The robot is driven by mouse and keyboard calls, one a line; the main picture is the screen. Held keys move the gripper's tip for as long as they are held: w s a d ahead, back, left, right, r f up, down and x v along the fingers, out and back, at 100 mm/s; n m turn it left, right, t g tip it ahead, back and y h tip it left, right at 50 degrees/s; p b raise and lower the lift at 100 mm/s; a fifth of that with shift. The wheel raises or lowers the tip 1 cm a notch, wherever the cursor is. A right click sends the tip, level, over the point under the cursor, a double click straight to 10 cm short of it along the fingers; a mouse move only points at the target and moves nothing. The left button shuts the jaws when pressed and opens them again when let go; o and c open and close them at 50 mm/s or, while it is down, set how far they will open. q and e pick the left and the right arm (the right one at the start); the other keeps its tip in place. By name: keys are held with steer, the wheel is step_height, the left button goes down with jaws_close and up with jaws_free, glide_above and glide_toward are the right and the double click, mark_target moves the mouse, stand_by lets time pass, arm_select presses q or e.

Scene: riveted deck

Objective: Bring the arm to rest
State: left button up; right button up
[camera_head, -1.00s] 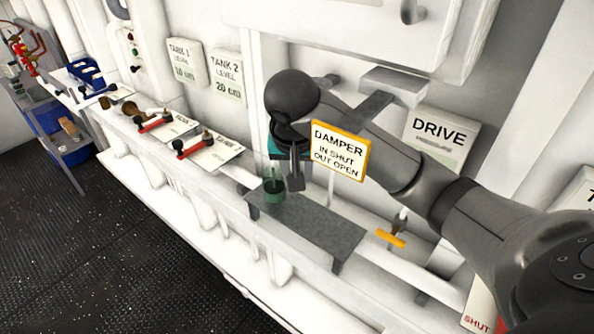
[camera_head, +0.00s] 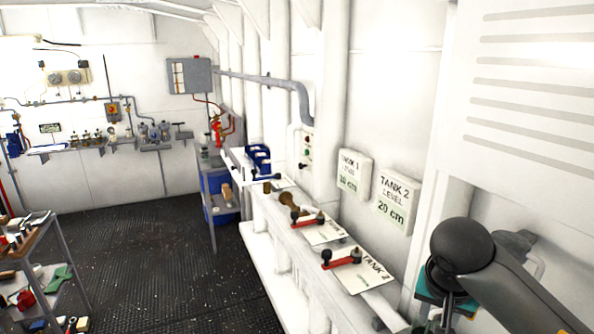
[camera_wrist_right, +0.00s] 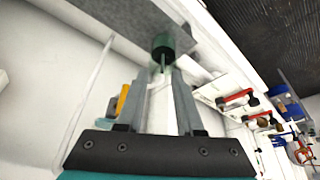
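My right arm (camera_head: 500,285) comes in at the lower right of the head view, with its gripper only partly in the frame at the bottom edge. In the right wrist view my right gripper (camera_wrist_right: 160,82) shows two grey fingers standing apart, with nothing held between them. A dark green cup (camera_wrist_right: 163,46) with a thin upright stem in it stands just beyond the fingertips, by a grey shelf (camera_wrist_right: 125,22). I cannot tell whether a finger touches the cup. My left gripper is in no view.
A white ledge (camera_head: 290,240) with red-handled levers (camera_head: 340,259) runs along the wall left of my arm. Tank level signs (camera_head: 394,200) hang above it. A laden shelf unit (camera_head: 40,265) stands at far left. The dark deck (camera_head: 160,255) between is clear.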

steer(key=s+a+f+n+y, duration=0.3)
steer(key=s+a+f+n, duration=0.3)
steer(key=s+a+f, duration=0.4)
steer(key=s+d+f+n, duration=0.1)
steer(key=s+f, duration=0.2)
steer(key=s, duration=0.3)
steer(key=s+d+f+n, duration=0.2)
steer(key=s+f, duration=0.1)
steer(key=s, duration=0.4)
step_height(320, 180, down, 35)
steer(key=s+g+b, duration=0.1)
steer(key=s+b, duration=0.1)
steer(key=b, duration=1.1)
arm_select(q)
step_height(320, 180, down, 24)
steer(key=b, duration=1.1)
arm_select(e)
steer(key=s+d+f, duration=0.1)
steer(key=s+f, duration=0.6)
steer(key=f, duration=0.5)
steer(key=s+d+f+g, duration=0.1)
steer(key=s+f, duration=0.6)
steer(key=f, duration=0.5)
steer(key=shift+s+f+g, duration=0.25)
steer(key=shift+s+g, duration=0.05)
steer(key=shift+s, duration=0.05)
